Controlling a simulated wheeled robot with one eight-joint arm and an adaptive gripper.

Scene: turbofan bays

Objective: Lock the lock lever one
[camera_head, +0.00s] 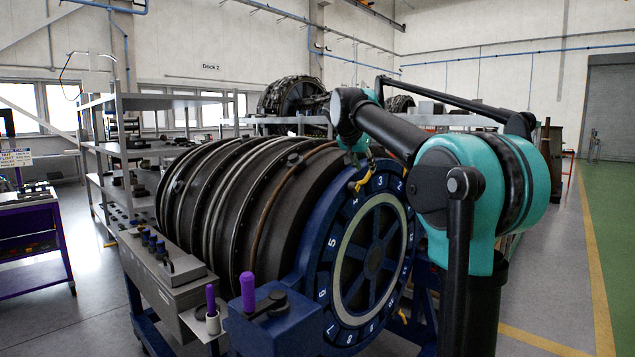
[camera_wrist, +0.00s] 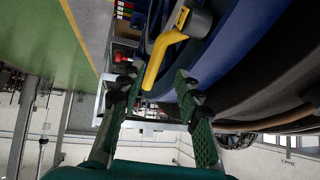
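A yellow lock lever (camera_head: 362,180) sits at the top of the blue numbered ring (camera_head: 332,245), near the numbers 3 and 4. In the wrist view the yellow lever (camera_wrist: 164,56) is bent, with a grey round hub at its upper end. My gripper (camera_wrist: 156,80) is open, its green fingers apart on either side of the lever's free end. The fingers do not visibly close on it; whether one touches cannot be told. No label marks which lever is number one.
A second yellow lever (camera_head: 402,316) shows low on the ring's right side. The dark ribbed engine (camera_head: 225,200) lies behind the ring. A blue block with a purple handle (camera_head: 248,290) stands in front. Open green floor (camera_head: 612,200) lies at the right.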

